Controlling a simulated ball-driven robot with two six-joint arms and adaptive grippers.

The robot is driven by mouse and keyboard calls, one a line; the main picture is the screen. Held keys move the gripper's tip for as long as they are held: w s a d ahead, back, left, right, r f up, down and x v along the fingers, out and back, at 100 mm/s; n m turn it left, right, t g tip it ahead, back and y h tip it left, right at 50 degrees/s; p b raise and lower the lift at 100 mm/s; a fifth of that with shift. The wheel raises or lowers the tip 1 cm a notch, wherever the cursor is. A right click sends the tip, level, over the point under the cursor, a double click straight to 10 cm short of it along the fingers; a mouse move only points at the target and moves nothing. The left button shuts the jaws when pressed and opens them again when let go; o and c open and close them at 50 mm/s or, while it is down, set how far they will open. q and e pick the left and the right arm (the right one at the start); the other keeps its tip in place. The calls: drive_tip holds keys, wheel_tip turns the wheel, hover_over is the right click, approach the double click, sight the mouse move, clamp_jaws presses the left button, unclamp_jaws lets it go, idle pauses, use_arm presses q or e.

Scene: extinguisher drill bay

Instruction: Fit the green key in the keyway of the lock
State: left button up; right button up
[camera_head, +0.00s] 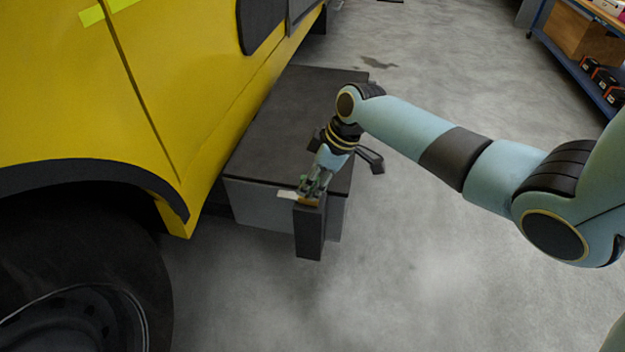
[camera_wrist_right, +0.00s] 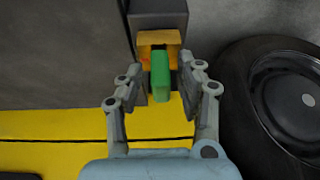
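The green key (camera_wrist_right: 160,76) stands in front of the orange-brass lock (camera_wrist_right: 172,40) in the right wrist view. The key's far end overlaps the dark opening in the lock's face; how deep it sits I cannot tell. My right gripper (camera_wrist_right: 164,78) has a finger on each side of the key, with gaps visible between fingers and key, so it is open. In the head view the right gripper (camera_head: 316,182) is just above the lock (camera_head: 308,201), and the key is mostly hidden there. My left gripper is not in view.
The lock sits on top of a dark post (camera_head: 310,232) beside a grey box (camera_head: 265,204) with a dark top. A small white piece (camera_head: 287,194) is left of the lock. A yellow vehicle (camera_head: 150,120) with a large tyre (camera_head: 85,240) fills the left.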

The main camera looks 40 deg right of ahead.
drive_tip(key=shift+o, duration=0.3)
drive_tip(key=shift+r, duration=0.1)
drive_tip(key=v, duration=1.2)
drive_tip(key=s+a+f+m+g, duration=0.1)
drive_tip(key=s+a+f+g, duration=0.15)
drive_tip(key=s+f, duration=0.55)
drive_tip(key=s+a+f+m+g, duration=0.1)
drive_tip(key=s+a+f, duration=0.35)
drive_tip(key=s, duration=0.65)
use_arm(q)
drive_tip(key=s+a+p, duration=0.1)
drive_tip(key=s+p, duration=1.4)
drive_tip(key=p, duration=0.1)
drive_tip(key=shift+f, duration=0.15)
use_arm(e)
drive_tip(key=s+d+f+m+h, duration=0.1)
drive_tip(key=s+f+m+h, duration=0.1)
drive_tip(key=s, duration=1.1)
drive_tip(key=s+d+f+m+h, duration=0.2)
drive_tip(key=s+f, duration=0.4)
drive_tip(key=s, duration=0.7)
drive_tip(key=shift+s+d+f+m, duration=0.15)
drive_tip(key=shift+s+d+m, duration=0.15)
drive_tip(key=shift+m, duration=0.6)
